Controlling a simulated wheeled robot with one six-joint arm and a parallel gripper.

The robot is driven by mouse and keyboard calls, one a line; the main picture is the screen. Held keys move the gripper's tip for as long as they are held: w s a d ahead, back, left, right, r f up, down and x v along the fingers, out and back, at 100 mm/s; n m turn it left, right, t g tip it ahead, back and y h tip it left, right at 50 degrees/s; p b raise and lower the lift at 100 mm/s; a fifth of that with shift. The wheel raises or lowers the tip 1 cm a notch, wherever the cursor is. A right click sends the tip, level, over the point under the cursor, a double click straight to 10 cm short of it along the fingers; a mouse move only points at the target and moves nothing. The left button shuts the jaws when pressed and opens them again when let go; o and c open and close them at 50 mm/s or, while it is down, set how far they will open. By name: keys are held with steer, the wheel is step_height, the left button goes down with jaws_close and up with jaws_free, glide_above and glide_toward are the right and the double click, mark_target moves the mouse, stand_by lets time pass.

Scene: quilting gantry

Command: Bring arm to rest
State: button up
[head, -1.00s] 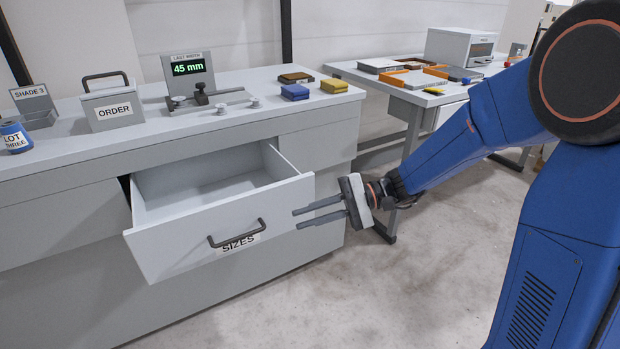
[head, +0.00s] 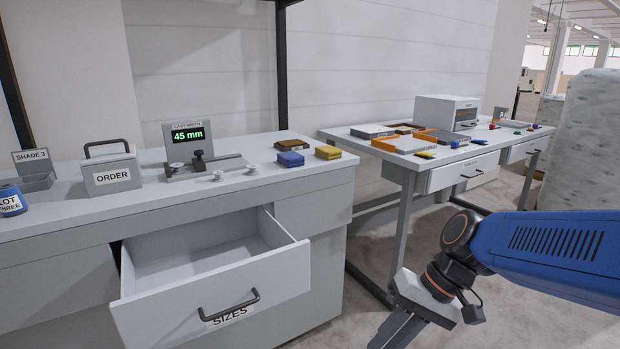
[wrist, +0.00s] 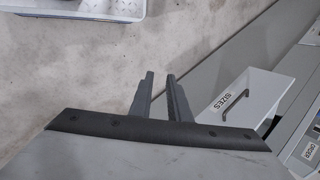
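My gripper (head: 392,336) is at the lower right of the head view, pointing down and to the left over the floor, to the right of the grey cabinet. In the wrist view its two dark fingers (wrist: 161,76) stand apart with nothing between them. The open SIZES drawer (head: 212,299) is left of my gripper and apart from it. The drawer looks empty where its inside shows. The drawer also appears at the right of the wrist view (wrist: 262,92). In the head view the picture's bottom edge cuts off part of the fingers.
The cabinet top (head: 215,205) holds an ORDER box (head: 111,173), a 45 mm display (head: 187,135) and folded cloth stacks (head: 291,158). A second table (head: 380,143) stands behind. A white bin (wrist: 78,10) is at the wrist view's top left. Bare floor (head: 418,245) lies between.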

steer(key=s+d+r+t+h, duration=0.1)
steer(key=s+d+t+h, duration=0.1)
steer(key=d, duration=0.5)
steer(key=s+d+r+t+h, duration=0.1)
steer(key=s+d+t+h, duration=0.1)
steer(key=d, duration=0.5)
steer(key=shift+s+d+n+t+h, duration=0.35)
steer(key=shift+t+h, duration=0.45)
steer(key=shift+h, duration=0.3)
